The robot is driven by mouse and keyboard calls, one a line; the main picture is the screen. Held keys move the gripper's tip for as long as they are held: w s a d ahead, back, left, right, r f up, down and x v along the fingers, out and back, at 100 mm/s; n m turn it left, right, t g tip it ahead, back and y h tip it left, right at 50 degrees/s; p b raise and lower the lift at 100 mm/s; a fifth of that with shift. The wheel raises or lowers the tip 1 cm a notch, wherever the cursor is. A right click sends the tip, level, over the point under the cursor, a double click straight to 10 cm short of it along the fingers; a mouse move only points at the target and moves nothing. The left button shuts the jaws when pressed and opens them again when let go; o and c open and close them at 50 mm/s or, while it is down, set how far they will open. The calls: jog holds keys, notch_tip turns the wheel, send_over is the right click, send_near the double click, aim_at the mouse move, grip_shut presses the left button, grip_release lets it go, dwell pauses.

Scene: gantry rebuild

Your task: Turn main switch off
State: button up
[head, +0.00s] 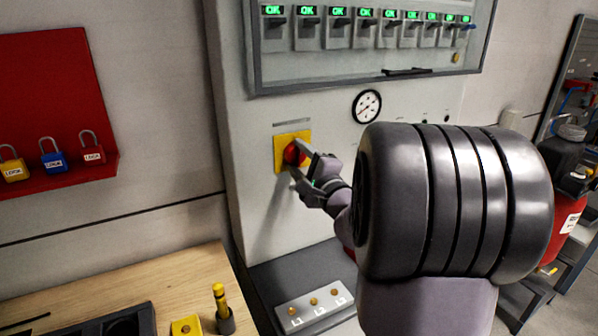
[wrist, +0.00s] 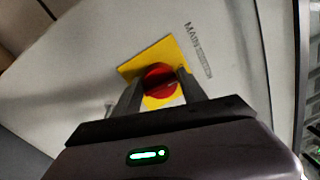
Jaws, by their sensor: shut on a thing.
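The main switch is a red rotary knob (head: 291,154) on a yellow square plate (head: 279,155), set in the grey cabinet front below the window. My gripper (head: 297,163) is at the knob, with its two fingers on either side of it and shut on it. In the wrist view the red knob (wrist: 160,80) sits between the fingertips (wrist: 160,86), in front of the tilted yellow plate (wrist: 140,64). Lettering beginning "MAIN" shows beside the plate. The fingers and my arm hide part of the knob, and its exact turn position is hard to tell.
A row of breakers (head: 365,30) with green OK displays is behind the cabinet window above. A gauge (head: 367,106) is right of the switch. A red board (head: 60,90) with padlocks hangs left. A wooden bench (head: 150,285) and a terminal block (head: 314,304) are below.

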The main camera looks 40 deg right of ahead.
jog(key=shift+f+n+b, duration=0.2)
jog(key=shift+n+b, duration=0.4)
jog(key=shift+b, duration=0.05)
jog(key=o, duration=1.3)
jog(key=shift+r, duration=0.1)
jog(key=b+v, duration=0.2)
jog(key=v, duration=1.5)
jog(key=shift+s+d, duration=0.1)
jog(key=shift+s, duration=0.1)
